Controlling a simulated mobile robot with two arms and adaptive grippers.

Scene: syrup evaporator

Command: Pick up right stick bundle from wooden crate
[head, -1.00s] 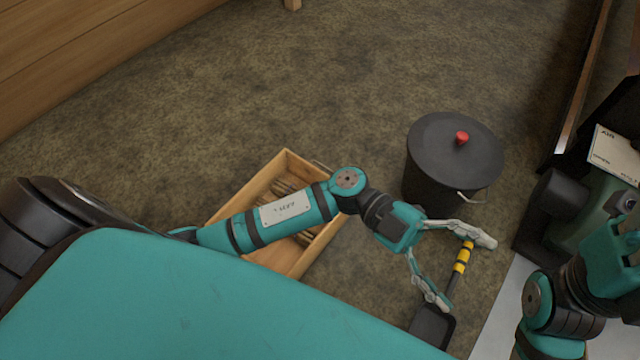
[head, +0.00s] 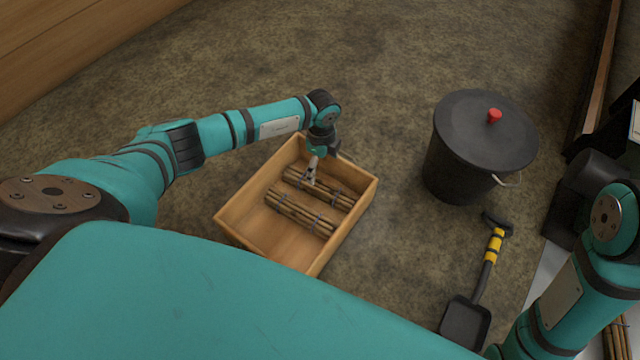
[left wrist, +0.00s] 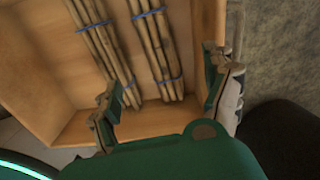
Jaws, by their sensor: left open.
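The wooden crate (head: 232,219) stands on the floor with two tied bundles of brown sticks lying side by side. The right stick bundle (head: 337,197) is on the far right side; the other bundle (head: 300,214) lies nearer the crate's middle. My left gripper (head: 311,178) points down over the right bundle, its fingers hiding part of it. In the left wrist view the gripper (left wrist: 165,88) is open and empty, and the right bundle (left wrist: 160,50), with blue ties, runs between its spread fingers in the picture. Whether they touch it, I cannot tell. My right gripper is out of view.
A black lidded bucket (head: 465,155) with a red knob stands right of the crate. A shovel (head: 484,280) with a yellow-banded handle lies on the floor. More sticks (head: 617,338) show at the lower right edge. Carpet behind the crate is clear.

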